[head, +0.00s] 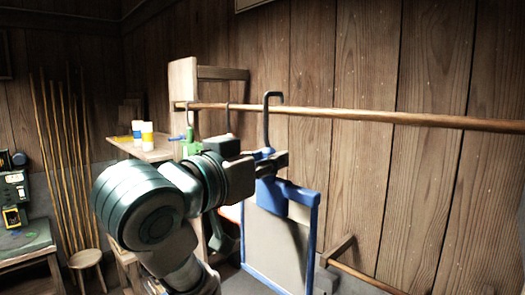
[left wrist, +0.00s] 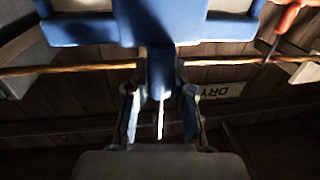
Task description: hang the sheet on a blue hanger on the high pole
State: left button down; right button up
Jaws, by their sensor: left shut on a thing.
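The blue hanger (head: 286,189) carries a pale grey sheet (head: 272,241) in a blue frame, upright. My left gripper (head: 272,163) is shut on the hanger's blue upper part, below its dark hook (head: 266,125). In the left wrist view the fingers (left wrist: 161,108) stand on both sides of the blue stem (left wrist: 160,70). The hook rises past the high wooden pole (head: 350,115), with its bend above the pole and its tip at the pole's upper edge. I cannot tell whether it rests on the pole. My right gripper is not in view.
A green hanger (head: 190,146) is at the pole's left end, by a wooden bracket (head: 183,82). Another thin hook (head: 228,117) hangs between. The pole is clear to the right. A lower pole (head: 365,279) runs below. A shelf (head: 140,150) holds small bottles.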

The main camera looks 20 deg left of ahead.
pick_arm(q)
jog(key=shift+w+d+r+p, duration=0.2)
jog(key=shift+w+p, duration=0.5)
jog(key=w+d+f+p, duration=0.2)
jog(key=w+d+p, duration=0.2)
jog(key=w, duration=0.7)
jog(key=shift+w+d, duration=0.15)
jog(key=c, duration=0.9)
grip_release()
